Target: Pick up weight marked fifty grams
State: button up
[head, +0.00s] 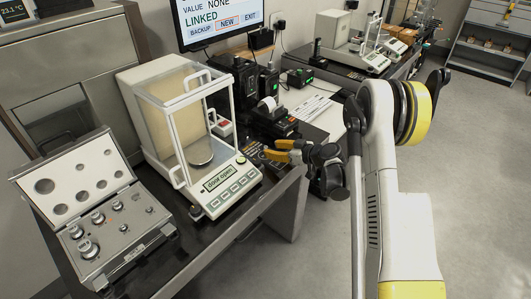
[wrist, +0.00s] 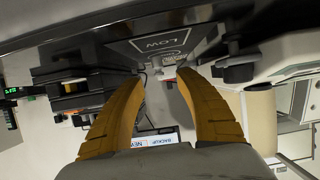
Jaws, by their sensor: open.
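Several shiny metal weights of different sizes stand in an open silver case (head: 130,241) at the left front of the table in the head view. A large weight (head: 88,248) is at the case's front left, and a smaller weight (head: 117,205) is nearer the back. Their markings are too small to read, so I cannot tell which is fifty grams. My gripper (head: 272,150) has orange fingers and is right of the balance, well away from the case. In the wrist view my gripper (wrist: 165,85) is open with nothing between its fingers.
A glass-walled balance (head: 222,190) stands between the case and my gripper; its display reads "door open". Black devices and a printer (head: 268,106) stand behind it. A monitor (head: 218,20) is above. Open floor (head: 470,160) lies to the right.

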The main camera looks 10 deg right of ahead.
aim_at(266, 147)
jog(key=b+x, duration=0.2)
jog(key=x, duration=0.2)
jog(key=shift+w+a+f, duration=0.15)
jog(key=shift+w+f, duration=0.1)
jog(key=shift+r, duration=0.1)
grip_shut()
